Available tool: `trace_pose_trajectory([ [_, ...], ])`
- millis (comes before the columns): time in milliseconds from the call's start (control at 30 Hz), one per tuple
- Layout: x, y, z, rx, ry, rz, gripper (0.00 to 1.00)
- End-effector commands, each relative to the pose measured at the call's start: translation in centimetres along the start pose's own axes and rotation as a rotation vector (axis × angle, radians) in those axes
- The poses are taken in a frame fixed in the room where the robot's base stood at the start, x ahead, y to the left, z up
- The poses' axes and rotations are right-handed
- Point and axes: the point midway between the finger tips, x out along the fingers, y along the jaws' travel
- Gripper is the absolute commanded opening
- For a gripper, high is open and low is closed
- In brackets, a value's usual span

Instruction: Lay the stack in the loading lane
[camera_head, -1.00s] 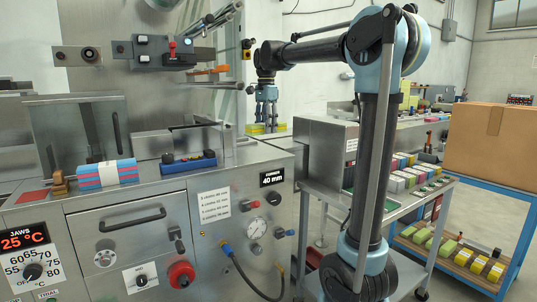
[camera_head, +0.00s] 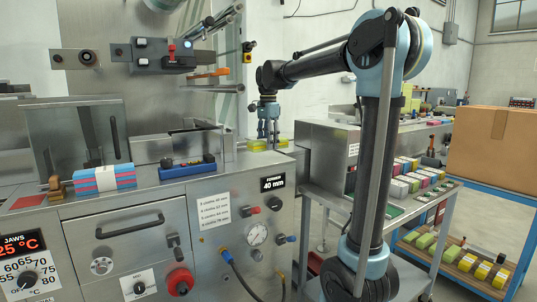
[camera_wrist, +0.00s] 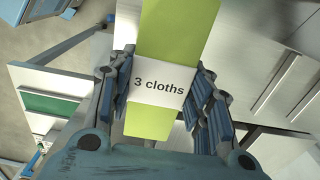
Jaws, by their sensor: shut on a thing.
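My gripper (camera_head: 268,135) is shut on a yellow-green cloth stack (camera_head: 257,146), behind the right end of the steel machine top. In the wrist view the stack (camera_wrist: 177,35) lies between my fingers (camera_wrist: 163,95), with a white band reading "3 cloths" around its middle. In the head view its lower part is partly hidden by the machine edge. Steel walls (camera_head: 150,149) stand on the machine top to the left of my gripper. I cannot tell which channel is the loading lane.
A pink-and-blue banded stack (camera_head: 105,179) and a blue block with knobs (camera_head: 187,167) lie on the machine top. A cart (camera_head: 440,190) with several coloured stacks stands at right, near a cardboard box (camera_head: 492,140). An orange-handled item (camera_head: 210,73) is above the machine.

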Motion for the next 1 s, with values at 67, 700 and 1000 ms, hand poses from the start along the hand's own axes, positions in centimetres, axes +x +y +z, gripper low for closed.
trace_pose_trajectory([
  [67, 0.4, 0.0, 0.1, -0.001, 0.0, 0.0, 0.29],
  [700, 4.1, -0.1, 0.2, -0.002, 0.0, 0.0, 0.29],
  [1000, 4.3, -0.1, 0.2, -0.002, 0.0, 0.0, 0.66],
])
